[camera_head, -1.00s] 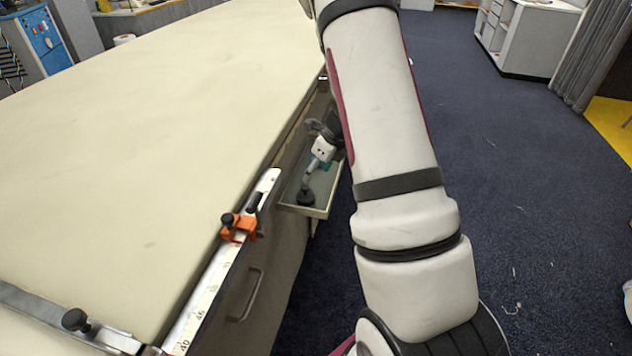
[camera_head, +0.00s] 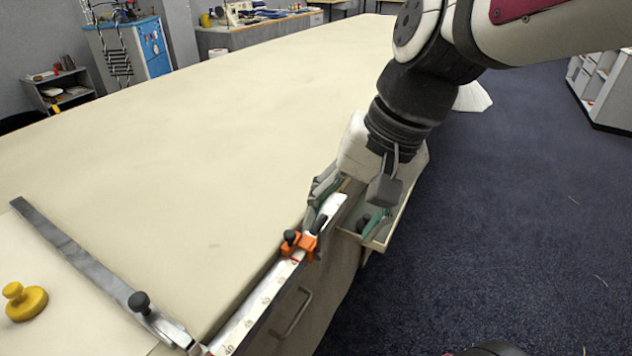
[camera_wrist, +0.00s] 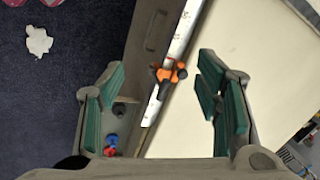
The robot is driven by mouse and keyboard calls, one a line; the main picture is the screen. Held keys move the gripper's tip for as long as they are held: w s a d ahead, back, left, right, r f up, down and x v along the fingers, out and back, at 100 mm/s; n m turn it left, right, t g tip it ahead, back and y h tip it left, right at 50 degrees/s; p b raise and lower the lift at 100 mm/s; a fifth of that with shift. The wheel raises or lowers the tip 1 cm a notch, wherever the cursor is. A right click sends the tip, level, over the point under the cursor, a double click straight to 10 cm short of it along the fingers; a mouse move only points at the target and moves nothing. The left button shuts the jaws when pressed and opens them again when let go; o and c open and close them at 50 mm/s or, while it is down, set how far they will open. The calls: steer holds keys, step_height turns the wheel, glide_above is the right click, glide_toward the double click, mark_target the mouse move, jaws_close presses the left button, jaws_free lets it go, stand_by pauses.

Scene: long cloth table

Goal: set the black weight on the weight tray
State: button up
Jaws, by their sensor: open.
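The weight tray (camera_head: 406,203) is a shallow, pale-rimmed tray on the right side of the long table. A small dark round thing (camera_head: 363,223), seemingly the black weight, shows low in the tray beside a finger. It also appears as a dark disc (camera_wrist: 119,110) beside the left finger in the wrist view, partly hidden. My gripper (camera_head: 348,205) points down over the table edge and tray. Its green-padded fingers are wide apart with nothing held between them, as the wrist view also shows (camera_wrist: 162,95). One finger is over the tray, the other on the table side.
An orange clamp (camera_head: 299,243) sits on the white scale rail (camera_head: 262,300) along the table edge, close to my fingers. A drawer handle (camera_head: 292,312) is below. A yellow weight (camera_head: 25,301) stands at the near left, past a metal bar (camera_head: 85,260). The tabletop middle is clear.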

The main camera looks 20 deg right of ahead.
steer(key=s+d+n+h, duration=0.1)
steer(key=s+n+h, duration=0.1)
steer(key=s+n, duration=0.4)
steer(key=s, duration=0.3)
steer(key=shift+d+n+h, duration=0.25)
steer(key=shift+n+h, duration=0.05)
steer(key=shift+h, duration=0.1)
steer(key=shift+s, duration=0.1)
step_height(320, 180, up, 9)
steer(key=t+p, duration=0.1)
steer(key=p, duration=0.6)
steer(key=shift+f+t, duration=0.2)
steer(key=shift+t, duration=0.2)
